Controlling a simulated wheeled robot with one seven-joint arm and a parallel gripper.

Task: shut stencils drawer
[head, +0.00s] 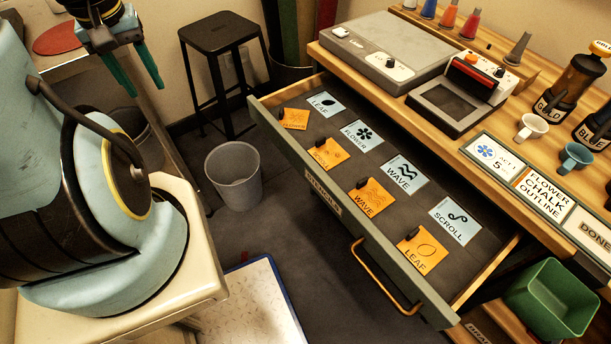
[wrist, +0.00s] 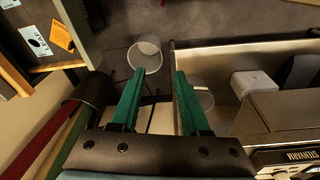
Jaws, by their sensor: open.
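The stencils drawer (head: 320,190) is pulled far out from the wooden table in the head view. Its green-grey front has a label and an orange-brown bar handle (head: 385,279). Inside lie blue and orange stencil cards, such as a blue wave card (head: 406,173) and an orange leaf card (head: 420,250). My gripper (head: 137,84) is at the upper left, high and well apart from the drawer, with its green fingers open and empty. In the wrist view, my gripper (wrist: 155,95) also shows open, with the drawer's corner (wrist: 78,30) at the upper left.
A grey bin (head: 234,176) stands on the floor left of the drawer, and a black stool (head: 216,50) is behind it. A green bin (head: 551,300) is at the lower right. The tabletop holds a grey device (head: 384,50), cups and bottles. Floor before the drawer is partly clear.

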